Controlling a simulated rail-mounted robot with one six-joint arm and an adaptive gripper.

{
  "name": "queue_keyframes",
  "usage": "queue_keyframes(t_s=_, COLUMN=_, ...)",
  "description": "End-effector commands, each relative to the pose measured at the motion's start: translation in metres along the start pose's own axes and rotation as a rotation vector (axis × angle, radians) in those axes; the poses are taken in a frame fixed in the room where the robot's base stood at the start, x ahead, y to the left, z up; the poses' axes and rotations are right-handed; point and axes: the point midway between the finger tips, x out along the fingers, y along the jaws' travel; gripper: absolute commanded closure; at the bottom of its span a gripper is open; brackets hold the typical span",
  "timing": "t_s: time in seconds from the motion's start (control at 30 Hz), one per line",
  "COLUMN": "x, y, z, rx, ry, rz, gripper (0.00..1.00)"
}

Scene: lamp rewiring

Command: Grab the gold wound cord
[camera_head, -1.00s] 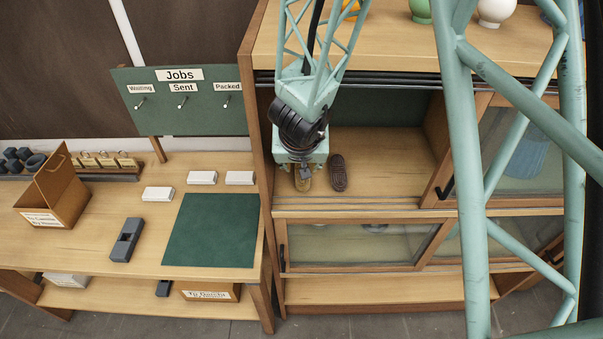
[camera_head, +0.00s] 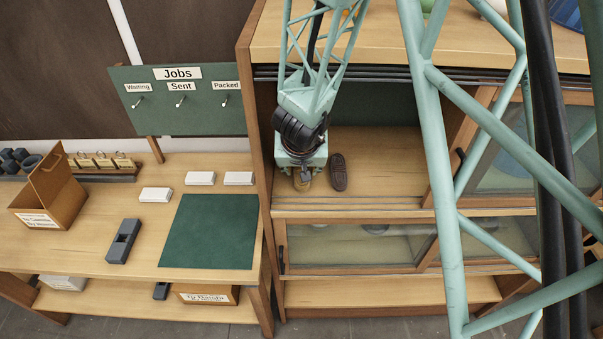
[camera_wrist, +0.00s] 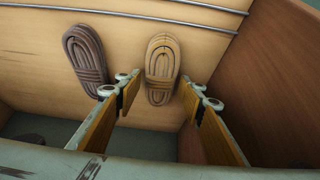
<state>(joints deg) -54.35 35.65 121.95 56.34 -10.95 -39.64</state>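The gold wound cord (camera_wrist: 162,62) lies on the cabinet's wooden shelf, in the wrist view's upper middle. Its lower part shows between my two fingertips, with a gap on each side. My gripper (camera_wrist: 163,85) is open and empty, and the cord touches neither finger visibly. I cannot tell the exact height between fingertips and shelf. In the head view, my gripper (camera_head: 303,174) points down into the open cabinet bay and hides most of the gold cord (camera_head: 302,184).
A dark brown wound cord (camera_head: 338,172) lies close by on the right in the head view, and on the left in the wrist view (camera_wrist: 86,60). A cabinet side wall (camera_wrist: 268,85) stands close to one finger. Metal rails (camera_wrist: 130,10) run along the shelf edge.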

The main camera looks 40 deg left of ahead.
Motion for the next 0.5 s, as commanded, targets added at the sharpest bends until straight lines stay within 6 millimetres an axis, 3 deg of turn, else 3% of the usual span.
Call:
queue_keyframes(t_s=0.4, x=-0.0004, y=-0.0001, z=-0.0002, rx=0.0, ry=0.0, rz=0.0, gripper=0.64)
queue_keyframes(t_s=0.5, x=-0.0004, y=-0.0001, z=-0.0002, rx=0.0, ry=0.0, rz=0.0, gripper=0.73)
